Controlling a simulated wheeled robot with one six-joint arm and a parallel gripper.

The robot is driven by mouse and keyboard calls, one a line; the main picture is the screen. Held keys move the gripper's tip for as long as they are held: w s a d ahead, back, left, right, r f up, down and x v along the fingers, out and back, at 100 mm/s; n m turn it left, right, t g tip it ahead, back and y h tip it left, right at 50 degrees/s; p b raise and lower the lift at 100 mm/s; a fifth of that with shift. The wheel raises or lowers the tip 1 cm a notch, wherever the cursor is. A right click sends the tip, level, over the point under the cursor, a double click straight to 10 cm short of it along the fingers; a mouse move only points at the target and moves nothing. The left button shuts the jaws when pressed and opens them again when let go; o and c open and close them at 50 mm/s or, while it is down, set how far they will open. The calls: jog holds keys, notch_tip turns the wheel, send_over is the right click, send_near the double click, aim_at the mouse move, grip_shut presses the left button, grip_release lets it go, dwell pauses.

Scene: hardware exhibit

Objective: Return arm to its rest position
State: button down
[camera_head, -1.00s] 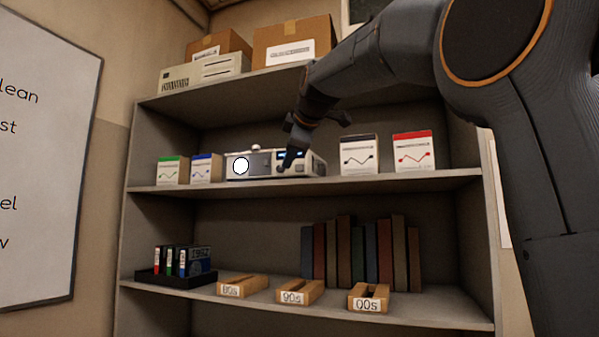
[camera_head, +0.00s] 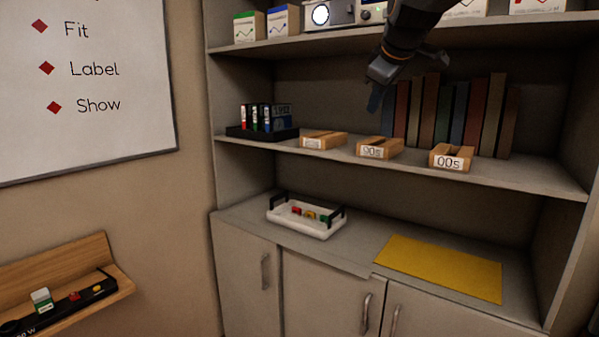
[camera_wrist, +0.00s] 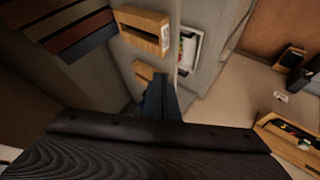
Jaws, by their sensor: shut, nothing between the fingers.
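My gripper (camera_head: 376,97) hangs in the upper middle of the head view, in front of the shelf unit, pointing down. Its fingers are shut with nothing between them. It shows above the wooden blocks and to the left of the row of books. In the wrist view my gripper (camera_wrist: 160,97) also shows shut and empty at the middle, in front of the shelf edge. Part of my arm (camera_head: 422,15) comes in from the top of the head view.
Wooden blocks (camera_head: 379,148) and books (camera_head: 457,112) stand on the middle shelf, with a black tray (camera_head: 240,133) at left. Below are a white tray (camera_head: 305,228) and a yellow mat (camera_head: 440,268). A wooden ledge (camera_head: 115,290) juts from the wall at lower left.

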jog(key=s+f+m+g, duration=0.2)
jog(key=s+f, duration=0.3)
jog(key=f, duration=0.4)
jog(key=s+f+m+g, duration=0.15)
jog(key=s+f, duration=0.25)
jog(key=f, duration=0.5)
jog(key=s+f+m+g, duration=0.1)
jog(key=s+f+m, duration=0.1)
jog(key=s+f, duration=0.5)
jog(key=s+f+m+g, duration=0.3)
jog(key=s+f+m, duration=0.1)
jog(key=s+f, duration=1.2)
jog(key=shift+d+f+m, duration=0.25)
jog(key=shift+d+m, duration=0.05)
jog(key=shift+m, duration=0.05)
jog(key=shift+w+g, duration=0.1)
jog(key=shift+g, duration=0.15)
